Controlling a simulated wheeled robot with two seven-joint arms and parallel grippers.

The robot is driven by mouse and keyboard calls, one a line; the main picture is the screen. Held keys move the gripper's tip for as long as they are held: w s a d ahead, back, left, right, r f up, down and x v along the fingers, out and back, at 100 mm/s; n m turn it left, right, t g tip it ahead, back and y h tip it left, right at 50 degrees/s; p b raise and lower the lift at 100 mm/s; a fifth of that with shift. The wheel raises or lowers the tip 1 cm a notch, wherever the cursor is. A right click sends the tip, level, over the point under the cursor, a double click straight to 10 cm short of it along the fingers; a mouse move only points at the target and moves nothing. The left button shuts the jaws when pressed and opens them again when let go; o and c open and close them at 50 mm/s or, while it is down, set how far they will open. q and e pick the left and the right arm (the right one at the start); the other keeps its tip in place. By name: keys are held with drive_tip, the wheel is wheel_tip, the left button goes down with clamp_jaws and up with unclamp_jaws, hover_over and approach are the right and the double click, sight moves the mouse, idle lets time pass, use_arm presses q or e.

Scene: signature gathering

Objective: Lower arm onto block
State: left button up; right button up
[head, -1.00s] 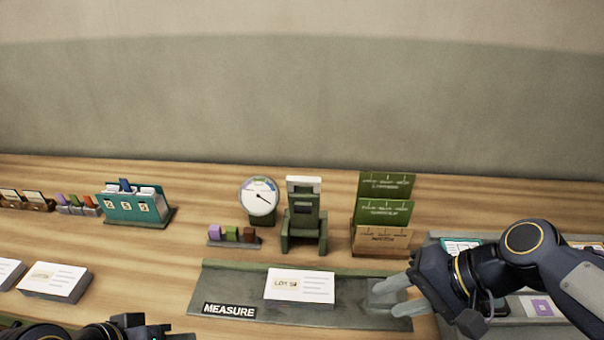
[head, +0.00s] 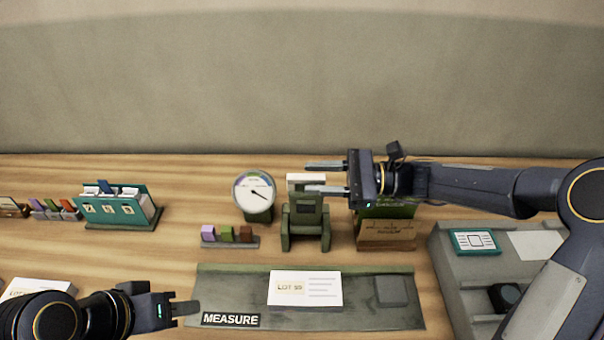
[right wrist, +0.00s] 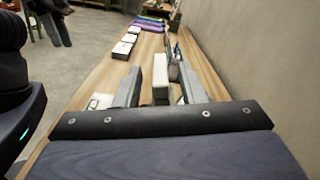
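The green measuring device (head: 305,228) stands upright behind the mat, with a white-topped raised arm (head: 300,181) at its top. My right gripper (head: 325,178) reaches in from the right at that height. Its fingers are apart. In the right wrist view, a white piece (right wrist: 160,80) shows between the two fingers of my right gripper (right wrist: 160,90), without clear contact. My left gripper (head: 185,309) is low at the left, beside the mat's front corner; only one finger shows clearly. I cannot tell which part is the block; the device's lower part is partly shadowed.
A round dial (head: 254,194) and a tray of small coloured blocks (head: 230,243) stand left of the device. A card holder (head: 386,236) is close on its right, below my right gripper. A MEASURE mat (head: 360,318) holds a LOT card stack (head: 305,289). A grey tray (head: 448,290) sits right.

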sight(302, 176)
drive_tip(key=shift+a, duration=1.75)
drive_tip(key=shift+c, duration=0.3)
clamp_jaws()
